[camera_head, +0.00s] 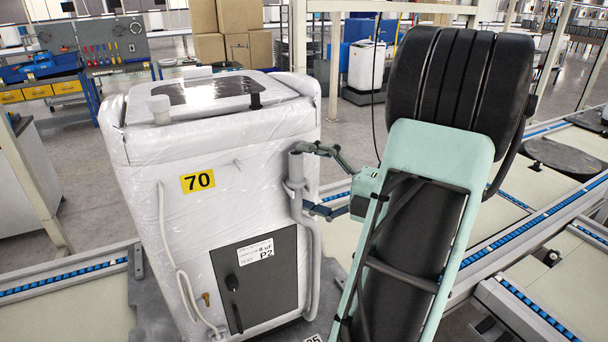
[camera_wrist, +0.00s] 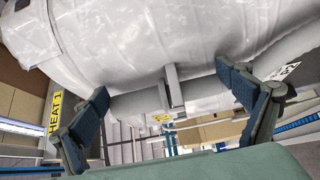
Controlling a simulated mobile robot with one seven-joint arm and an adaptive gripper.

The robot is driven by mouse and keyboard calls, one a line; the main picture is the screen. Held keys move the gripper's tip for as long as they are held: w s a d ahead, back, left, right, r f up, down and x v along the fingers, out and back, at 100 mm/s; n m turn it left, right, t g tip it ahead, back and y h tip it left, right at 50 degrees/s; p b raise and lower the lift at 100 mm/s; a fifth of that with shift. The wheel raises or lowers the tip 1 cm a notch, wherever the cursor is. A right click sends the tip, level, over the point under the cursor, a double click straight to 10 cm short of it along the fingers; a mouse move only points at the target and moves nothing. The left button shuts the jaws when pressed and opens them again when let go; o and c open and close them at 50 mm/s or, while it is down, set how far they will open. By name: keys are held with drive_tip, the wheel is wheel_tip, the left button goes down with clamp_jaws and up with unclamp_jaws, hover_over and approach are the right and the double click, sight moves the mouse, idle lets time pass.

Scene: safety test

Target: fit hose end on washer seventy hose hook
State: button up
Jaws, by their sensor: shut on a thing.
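The washer (camera_head: 228,150) is a white, plastic-wrapped machine with a yellow 70 label on its front. Its wrapped side (camera_wrist: 200,40) fills the upper wrist view. A grey hose (camera_head: 315,265) runs up its right edge to a thick hose end (camera_head: 296,166). My gripper (camera_head: 301,177) is shut on the hose end, one finger above and one below in the head view. In the wrist view, the grey hose end (camera_wrist: 138,106) spans between the blue finger pads. A grey hook-like bracket (camera_wrist: 173,86) stands across it; whether the hose end is seated there I cannot tell.
Blue-edged conveyor rails (camera_head: 535,225) run at the right and a further rail (camera_head: 70,278) lies at the left. A workbench with tools (camera_head: 110,45) and cardboard boxes (camera_head: 228,30) stand behind. A yellow HEAT 1 sign (camera_wrist: 62,112) shows in the wrist view.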

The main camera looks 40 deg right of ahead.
drive_tip(key=o, duration=0.8)
drive_tip(key=v, duration=1.2)
